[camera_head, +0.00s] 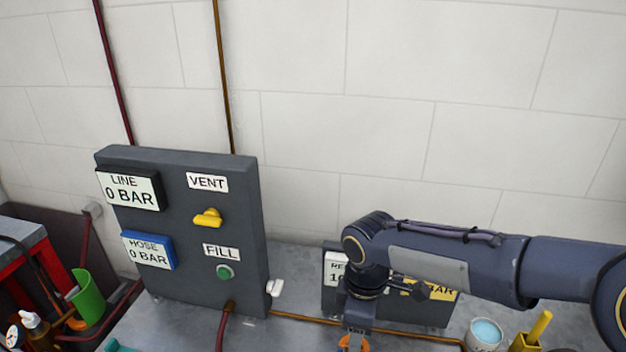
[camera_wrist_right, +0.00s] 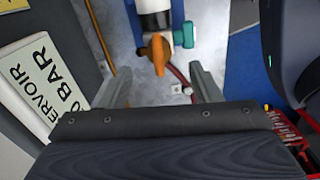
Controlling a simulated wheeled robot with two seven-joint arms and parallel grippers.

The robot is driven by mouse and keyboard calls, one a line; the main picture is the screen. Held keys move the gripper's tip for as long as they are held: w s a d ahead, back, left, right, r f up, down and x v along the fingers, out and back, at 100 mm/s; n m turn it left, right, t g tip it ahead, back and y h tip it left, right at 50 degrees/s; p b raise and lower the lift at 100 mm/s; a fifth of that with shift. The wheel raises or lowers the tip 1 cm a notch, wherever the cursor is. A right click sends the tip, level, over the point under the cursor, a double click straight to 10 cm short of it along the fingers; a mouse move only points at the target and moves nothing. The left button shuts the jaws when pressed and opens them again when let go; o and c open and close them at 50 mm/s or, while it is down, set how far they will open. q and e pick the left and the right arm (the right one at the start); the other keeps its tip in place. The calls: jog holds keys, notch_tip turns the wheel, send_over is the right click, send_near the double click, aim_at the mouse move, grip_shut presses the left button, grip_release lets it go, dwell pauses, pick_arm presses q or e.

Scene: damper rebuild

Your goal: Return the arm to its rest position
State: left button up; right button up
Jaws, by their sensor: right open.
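My right arm (camera_head: 450,262) reaches in from the right in the head view, in front of the small dark gauge panel (camera_head: 425,317), and hides part of it. My right gripper (camera_head: 356,336) points down at the bottom edge of that view, with an orange part (camera_head: 345,342) just behind it. In the right wrist view my right gripper (camera_wrist_right: 160,88) has its fingers spread, with nothing held between them. An orange handle (camera_wrist_right: 159,54) lies beyond the fingertips, on a fitting with white, black and teal parts. My left gripper is out of view.
A grey panel (camera_head: 180,275) with VENT and FILL controls stands to the left, its displays reading 0 BAR. A white cup (camera_head: 484,335) and a yellow-handled item (camera_head: 538,328) stand below the forearm.

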jog(key=s+d+r+m+t+y, duration=0.1)
jog(key=s+d+m+t+y, duration=0.1)
jog(key=s+d+m, duration=0.2)
jog(key=s+d+r+m+t+y, duration=0.1)
jog(key=s+d+m+t, duration=0.2)
jog(key=s+m, duration=0.8)
jog(key=shift+s+d+r+m+t+y, duration=0.25)
jog(key=shift+s+d+y, duration=0.2)
jog(key=shift+d, duration=0.6)
